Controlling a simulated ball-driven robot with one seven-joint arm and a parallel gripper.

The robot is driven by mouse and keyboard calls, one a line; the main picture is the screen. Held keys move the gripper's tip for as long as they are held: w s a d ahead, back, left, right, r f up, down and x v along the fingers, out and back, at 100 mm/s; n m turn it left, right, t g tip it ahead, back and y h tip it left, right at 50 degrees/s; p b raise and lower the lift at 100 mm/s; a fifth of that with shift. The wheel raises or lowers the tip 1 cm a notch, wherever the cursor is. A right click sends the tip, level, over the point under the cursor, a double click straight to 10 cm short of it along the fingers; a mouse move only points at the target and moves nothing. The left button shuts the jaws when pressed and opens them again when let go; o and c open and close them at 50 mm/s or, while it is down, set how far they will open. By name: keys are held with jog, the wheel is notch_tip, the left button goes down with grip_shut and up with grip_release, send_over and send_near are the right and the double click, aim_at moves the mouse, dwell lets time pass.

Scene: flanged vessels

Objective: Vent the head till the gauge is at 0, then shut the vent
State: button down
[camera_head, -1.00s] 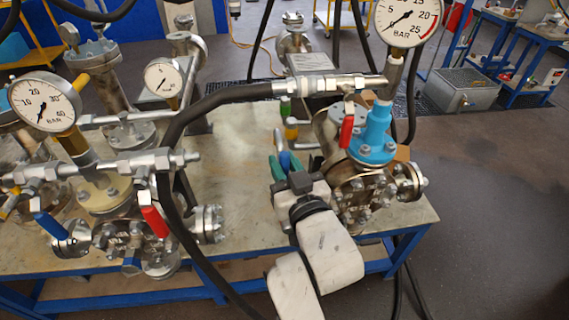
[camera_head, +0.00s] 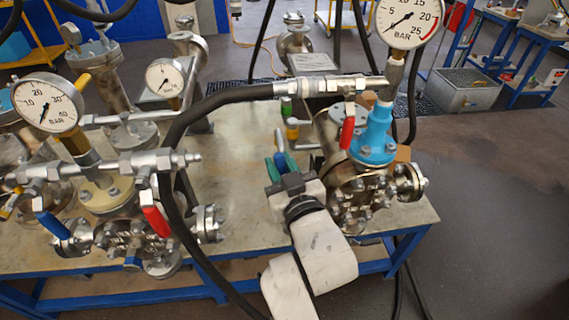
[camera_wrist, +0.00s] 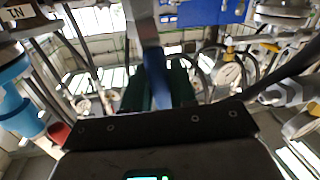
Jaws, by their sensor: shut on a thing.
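My gripper (camera_head: 279,168) has green fingertips shut on a blue lever handle (camera_head: 280,140), left of the right-hand vessel (camera_head: 345,190). In the wrist view the blue handle (camera_wrist: 155,70) stands between the green fingers (camera_wrist: 156,88). The valve body behind the lever is mostly hidden. The gauge (camera_head: 408,20) above the right vessel is marked in BAR up to 25. Its needle points to the lower left, at the low end; the exact reading is too small to tell.
A red lever (camera_head: 347,132) stands beside the blue fitting (camera_head: 375,135). A black hose (camera_head: 200,108) loops left of my arm. The left vessel carries another gauge (camera_head: 46,104), a blue lever (camera_head: 52,224) and a red lever (camera_head: 155,220). Bare bench top (camera_head: 235,175) lies between the vessels.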

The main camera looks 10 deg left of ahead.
jog(key=s+a+f+n+h, duration=0.1)
jog(key=a+f+n+h, duration=0.2)
jog(key=n, duration=1.1)
jog(key=shift+s+a+f+g+h, duration=0.35)
jog(key=shift+a+f, duration=1.1)
jog(key=shift+f, duration=0.5)
jog(key=shift+f+n, duration=0.1)
jog(key=shift+n, duration=0.2)
jog(key=c, duration=1.1)
grip_release()
jog(key=shift+o, duration=0.2)
jog(key=b+v, duration=0.1)
jog(key=v, duration=0.9)
jog(key=shift+s, duration=0.4)
